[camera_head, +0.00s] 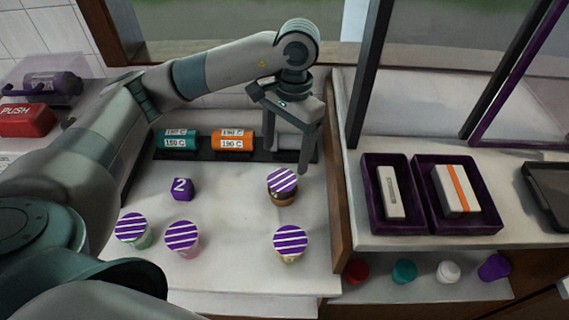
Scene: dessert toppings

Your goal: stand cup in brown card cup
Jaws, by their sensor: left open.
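A cup with a purple-and-white striped lid (283,180) is at the right of the white counter. Its lower part shows as a brown card cup (283,198); how deep the lidded cup sits in it cannot be told. Three more cups with the same striped lid stand nearby: a greenish one (131,231), a pink one (182,239) and a pale yellow one (290,244). My left gripper (287,158) is open, fingers down, above and behind the brown cup. I see nothing held between its fingers. My right gripper is out of view.
A dark rack (190,155) with teal, orange and grey cylinders lies behind the gripper. A purple block (182,188) marked 2 sits left of centre. A wooden divider (340,190) bounds the right side. Purple trays (428,222) stand beyond it. The counter's middle is clear.

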